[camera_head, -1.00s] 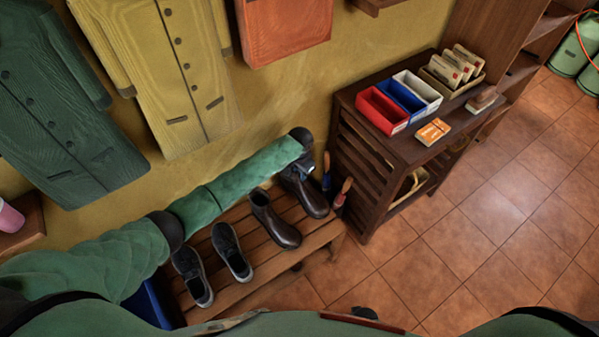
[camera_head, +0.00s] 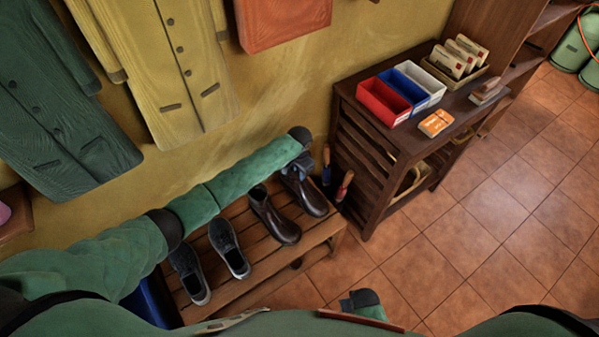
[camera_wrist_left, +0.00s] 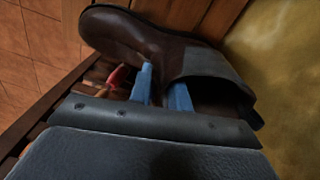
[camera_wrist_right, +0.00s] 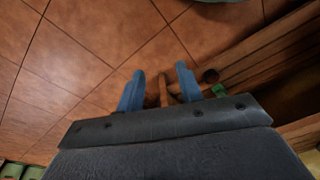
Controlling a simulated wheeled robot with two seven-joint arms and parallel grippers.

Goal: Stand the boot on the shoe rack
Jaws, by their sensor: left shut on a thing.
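The dark brown boot (camera_head: 308,196) is upright at the right end of the slatted wooden shoe rack (camera_head: 318,238). I cannot tell whether its sole touches the slats. My left gripper (camera_head: 304,166) is shut on the boot's shaft, and the arm hides part of its top. In the left wrist view the blue fingers (camera_wrist_left: 164,92) are at the shaft of the boot (camera_wrist_left: 125,38). The matching boot (camera_head: 275,218) stands just left of it on the rack. My right gripper (camera_wrist_right: 160,88) is open and empty over the floor by a wooden edge.
A pair of dark shoes (camera_head: 230,250) stands on the rack's left part. A dark wooden cabinet (camera_head: 375,165) stands close to the rack's right end, with red- and blue-handled tools (camera_head: 345,184) between. Coats (camera_head: 180,80) hang behind. The tiled floor (camera_head: 480,230) is clear at right.

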